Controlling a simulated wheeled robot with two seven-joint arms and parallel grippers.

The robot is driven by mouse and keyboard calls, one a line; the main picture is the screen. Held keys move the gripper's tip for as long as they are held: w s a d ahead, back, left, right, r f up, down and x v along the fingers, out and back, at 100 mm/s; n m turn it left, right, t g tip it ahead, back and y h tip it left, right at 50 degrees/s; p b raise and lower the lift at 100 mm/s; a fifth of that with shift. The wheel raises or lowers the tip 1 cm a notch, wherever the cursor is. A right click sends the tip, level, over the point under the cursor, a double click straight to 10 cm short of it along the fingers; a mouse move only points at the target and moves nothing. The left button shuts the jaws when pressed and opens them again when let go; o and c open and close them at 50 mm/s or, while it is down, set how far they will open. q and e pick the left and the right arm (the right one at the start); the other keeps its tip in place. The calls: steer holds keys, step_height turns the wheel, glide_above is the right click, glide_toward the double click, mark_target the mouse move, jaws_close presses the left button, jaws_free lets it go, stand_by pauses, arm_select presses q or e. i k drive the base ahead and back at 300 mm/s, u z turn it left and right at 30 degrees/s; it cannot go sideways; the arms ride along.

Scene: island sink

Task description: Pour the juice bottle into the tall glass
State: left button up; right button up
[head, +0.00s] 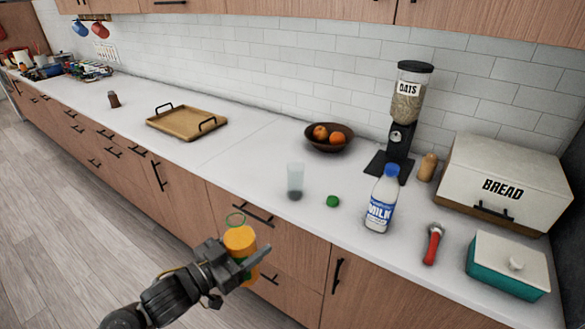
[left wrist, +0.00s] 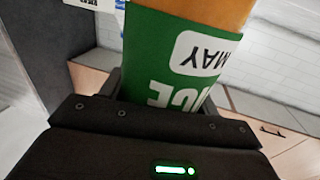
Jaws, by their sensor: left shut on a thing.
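The juice bottle (head: 240,240) is orange with a green ring at its open top. My left gripper (head: 246,266) is shut around it and holds it in front of the counter's front edge, roughly upright. In the left wrist view its green label (left wrist: 170,50) fills the space between the fingers, with the lettering upside down. The tall glass (head: 295,177) is clear and stands upright on the counter, to the right of and beyond the bottle, apart from it. A green cap (head: 333,201) lies on the counter right of the glass. My right gripper is not in view.
A milk bottle (head: 381,203) stands right of the cap. Behind are a fruit bowl (head: 329,143) and an oats dispenser (head: 399,140). Further right are a red-handled tool (head: 433,245), a teal butter dish (head: 505,272) and a bread box (head: 510,165). The counter left of the glass is clear up to a wooden tray (head: 186,122).

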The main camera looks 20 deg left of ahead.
mark_target(295, 169)
steer(key=u, duration=0.3)
steer(key=i, duration=1.05)
steer(key=z, duration=0.15)
